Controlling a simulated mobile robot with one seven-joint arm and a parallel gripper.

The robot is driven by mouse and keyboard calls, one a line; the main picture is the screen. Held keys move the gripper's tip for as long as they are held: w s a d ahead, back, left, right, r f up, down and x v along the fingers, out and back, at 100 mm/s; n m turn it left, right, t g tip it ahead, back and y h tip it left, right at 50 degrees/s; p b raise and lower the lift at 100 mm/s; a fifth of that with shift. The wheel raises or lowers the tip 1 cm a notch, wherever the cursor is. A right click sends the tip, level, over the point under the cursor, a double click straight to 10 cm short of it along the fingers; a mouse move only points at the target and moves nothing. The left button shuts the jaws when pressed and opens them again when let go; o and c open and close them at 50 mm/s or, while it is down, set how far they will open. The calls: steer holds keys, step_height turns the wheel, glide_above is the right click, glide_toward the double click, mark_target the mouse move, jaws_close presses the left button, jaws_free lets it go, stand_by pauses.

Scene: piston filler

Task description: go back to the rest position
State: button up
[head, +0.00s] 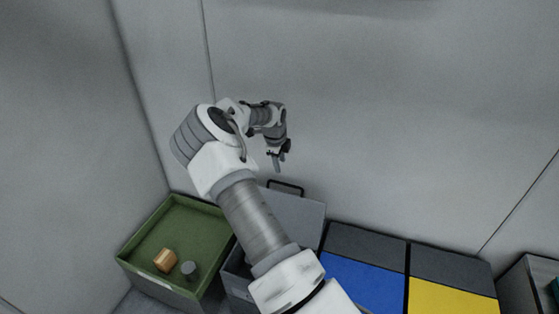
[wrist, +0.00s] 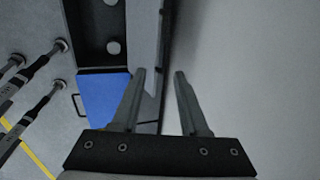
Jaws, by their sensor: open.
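My arm reaches up from the bottom of the head view, and my gripper (head: 278,163) hangs near the grey back wall, above the grey bin with the raised lid. In the wrist view my gripper (wrist: 162,75) has its two fingers spread apart with nothing between them. The fingers touch nothing that I can make out.
A green tray (head: 180,211) at the lower left holds a tan block (head: 165,260) and a small grey cylinder (head: 188,270). A grey lid (head: 296,214) with a dark handle stands behind my arm. Blue (head: 362,286) and yellow (head: 452,297) surfaces lie to the right. Walls stand close behind and left.

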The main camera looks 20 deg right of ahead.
steer(key=shift+s+a+r, duration=0.1)
steer(key=shift+r, duration=0.25)
